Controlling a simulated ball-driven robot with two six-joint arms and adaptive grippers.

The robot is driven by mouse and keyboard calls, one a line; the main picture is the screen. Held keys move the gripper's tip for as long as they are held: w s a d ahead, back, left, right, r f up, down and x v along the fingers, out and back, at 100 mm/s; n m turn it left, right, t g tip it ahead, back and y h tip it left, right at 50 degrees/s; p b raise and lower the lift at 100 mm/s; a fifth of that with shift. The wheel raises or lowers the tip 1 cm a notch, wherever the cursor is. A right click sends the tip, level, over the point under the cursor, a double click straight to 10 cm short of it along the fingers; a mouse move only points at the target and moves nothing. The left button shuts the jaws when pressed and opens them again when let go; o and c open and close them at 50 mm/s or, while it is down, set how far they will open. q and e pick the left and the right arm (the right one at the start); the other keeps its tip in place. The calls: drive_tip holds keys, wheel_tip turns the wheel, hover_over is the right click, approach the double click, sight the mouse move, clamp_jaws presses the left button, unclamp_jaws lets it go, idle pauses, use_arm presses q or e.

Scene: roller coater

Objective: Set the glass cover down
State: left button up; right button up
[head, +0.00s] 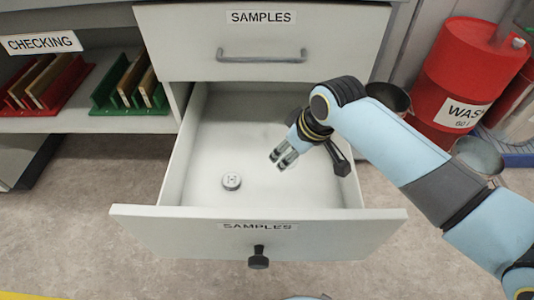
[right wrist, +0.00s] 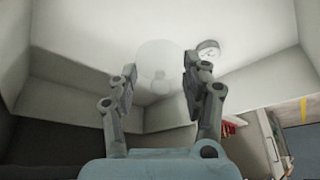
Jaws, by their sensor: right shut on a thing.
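My right gripper (head: 279,161) reaches down into the open drawer from the right. In the right wrist view its fingers (right wrist: 163,84) are shut on the glass cover (right wrist: 158,58), a pale, nearly clear round thing with a small knob. The cover is too faint to make out in the head view, and I cannot tell whether it touches the drawer floor. A small grey round weight (head: 231,181) with a mark on top lies on the drawer floor, left of the gripper; it also shows in the right wrist view (right wrist: 208,50). My left gripper is not in view.
The pulled-out drawer (head: 180,225) is labelled SAMPLES, with a dark knob (head: 258,258) on its front. A closed drawer (head: 262,40) sits above it. A CHECKING shelf (head: 90,123) with red and green racks is at left. A red waste drum (head: 462,75) stands at right. The drawer floor is mostly bare.

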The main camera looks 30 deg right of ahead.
drive_tip(key=b, duration=0.2)
hover_over(282, 182)
drive_tip(key=s, duration=0.1)
drive_tip(key=f, duration=0.5)
drive_tip(key=shift+s+d+f, duration=0.2)
drive_tip(key=shift+f, duration=0.65)
wheel_tip(282, 182, down, 4)
drive_tip(key=shift+r+b, duration=0.25)
drive_tip(key=shift+b, duration=0.85)
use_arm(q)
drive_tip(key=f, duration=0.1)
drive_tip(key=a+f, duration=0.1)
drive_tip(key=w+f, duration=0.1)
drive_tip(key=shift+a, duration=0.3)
use_arm(e)
drive_tip(key=shift+r, duration=0.1)
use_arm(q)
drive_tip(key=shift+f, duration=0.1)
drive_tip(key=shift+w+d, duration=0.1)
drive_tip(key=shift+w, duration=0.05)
use_arm(e)
drive_tip(key=o, duration=1.1)
